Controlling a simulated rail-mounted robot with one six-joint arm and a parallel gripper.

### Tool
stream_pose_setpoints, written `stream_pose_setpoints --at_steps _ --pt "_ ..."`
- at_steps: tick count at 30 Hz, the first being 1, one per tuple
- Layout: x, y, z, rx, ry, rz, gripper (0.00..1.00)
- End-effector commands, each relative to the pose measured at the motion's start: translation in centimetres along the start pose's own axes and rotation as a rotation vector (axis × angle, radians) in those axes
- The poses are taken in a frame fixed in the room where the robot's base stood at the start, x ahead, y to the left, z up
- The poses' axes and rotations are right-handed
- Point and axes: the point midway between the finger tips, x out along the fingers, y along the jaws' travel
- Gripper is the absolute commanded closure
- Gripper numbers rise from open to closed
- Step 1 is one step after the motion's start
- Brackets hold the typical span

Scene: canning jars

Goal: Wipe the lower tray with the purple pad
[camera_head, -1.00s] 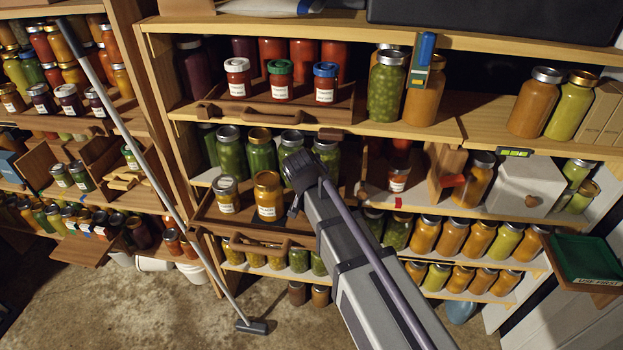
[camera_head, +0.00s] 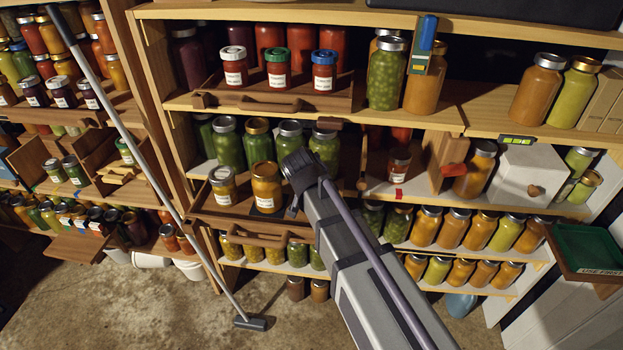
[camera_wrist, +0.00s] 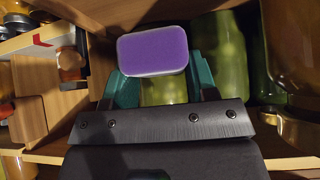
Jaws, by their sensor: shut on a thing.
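The purple pad (camera_wrist: 152,50) is a rounded block with a pale rim, held between the teal fingers of my gripper (camera_wrist: 158,76) in the wrist view. My gripper is shut on it. Jars stand close beyond the pad. The lower tray (camera_head: 214,214) is wooden, with a handle in front, on the middle shelf in the head view. Two labelled jars (camera_head: 266,188) stand on it, with green jars behind. My arm reaches to the tray's right side; it hides the gripper and pad in the head view. I cannot tell whether the pad touches the tray.
An upper tray (camera_head: 205,102) with three labelled jars is on the shelf above. Shelf boards and green jars (camera_head: 226,142) crowd the space around my wrist. A white box (camera_head: 525,178) stands to the right.

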Motion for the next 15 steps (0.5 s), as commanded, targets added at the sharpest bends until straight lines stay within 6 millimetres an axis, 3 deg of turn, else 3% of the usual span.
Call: stream_pose_setpoints --at_steps 15 --pt "3.9 -0.5 3.5 -0.005 -0.005 -0.004 0.67"
